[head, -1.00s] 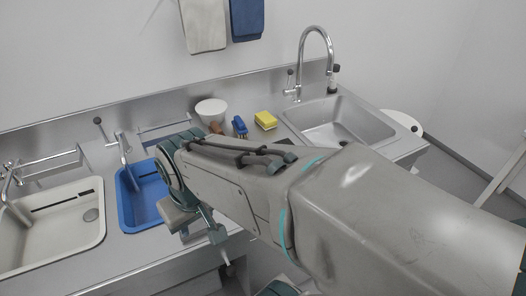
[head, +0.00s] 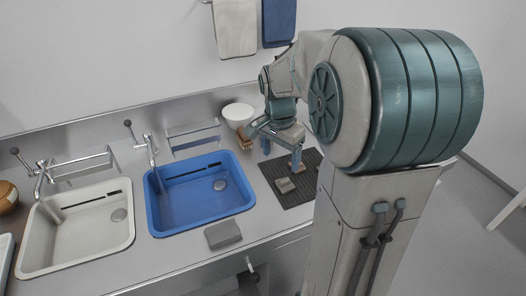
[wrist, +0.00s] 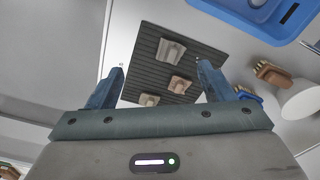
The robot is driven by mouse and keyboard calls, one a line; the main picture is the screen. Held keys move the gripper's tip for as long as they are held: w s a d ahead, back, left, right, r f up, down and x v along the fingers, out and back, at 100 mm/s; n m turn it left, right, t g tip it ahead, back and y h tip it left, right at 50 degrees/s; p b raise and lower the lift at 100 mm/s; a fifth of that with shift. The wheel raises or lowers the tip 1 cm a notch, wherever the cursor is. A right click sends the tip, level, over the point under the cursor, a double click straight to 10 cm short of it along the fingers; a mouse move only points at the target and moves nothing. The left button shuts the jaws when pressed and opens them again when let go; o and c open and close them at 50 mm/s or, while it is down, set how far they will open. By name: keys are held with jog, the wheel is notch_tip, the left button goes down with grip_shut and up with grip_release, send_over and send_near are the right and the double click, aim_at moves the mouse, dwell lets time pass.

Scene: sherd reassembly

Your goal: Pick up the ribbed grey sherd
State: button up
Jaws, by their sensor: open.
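A dark ribbed mat (wrist: 140,75) holds three sherds in the wrist view. One grey sherd (wrist: 170,52) with a raised ridge lies toward the top, and it also shows in the head view (head: 285,185). A brownish sherd (wrist: 179,84) lies mid-mat. Another greyish sherd (wrist: 149,100) lies lower left. The surface ribbing is too small to tell which grey one is the ribbed one. My gripper (wrist: 160,68) is open and empty above the mat, its blue fingers apart with the sherds seen between them. In the head view my arm hides the mat's right part.
A blue basin (head: 160,210) and a white basin (head: 31,248) lie left of the mat. A grey block (head: 222,235) sits on the front counter. A white bowl (head: 238,113) and a wooden brush (head: 243,138) stand behind the mat. A blue brush (wrist: 247,96) is near them.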

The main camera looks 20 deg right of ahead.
jog(key=w+d+m, duration=0.3)
jog(key=d+m, duration=0.1)
jog(key=d, duration=0.1)
jog(key=p, duration=0.1)
send_over(287, 181)
jog(key=shift+y, duration=0.4)
notch_tip(287, 181, down, 10)
jog(key=shift+s+d+r, duration=0.15)
jog(key=shift+r, duration=0.05)
jog(key=shift+w+f+p, duration=0.15)
jog(key=shift+f+p, duration=0.1)
jog(key=shift+f, duration=1.1)
jog(key=shift+w+f+p, duration=0.1)
jog(key=shift+f+p, duration=0.1)
jog(key=shift+f, duration=1.1)
jog(key=c, duration=1.1)
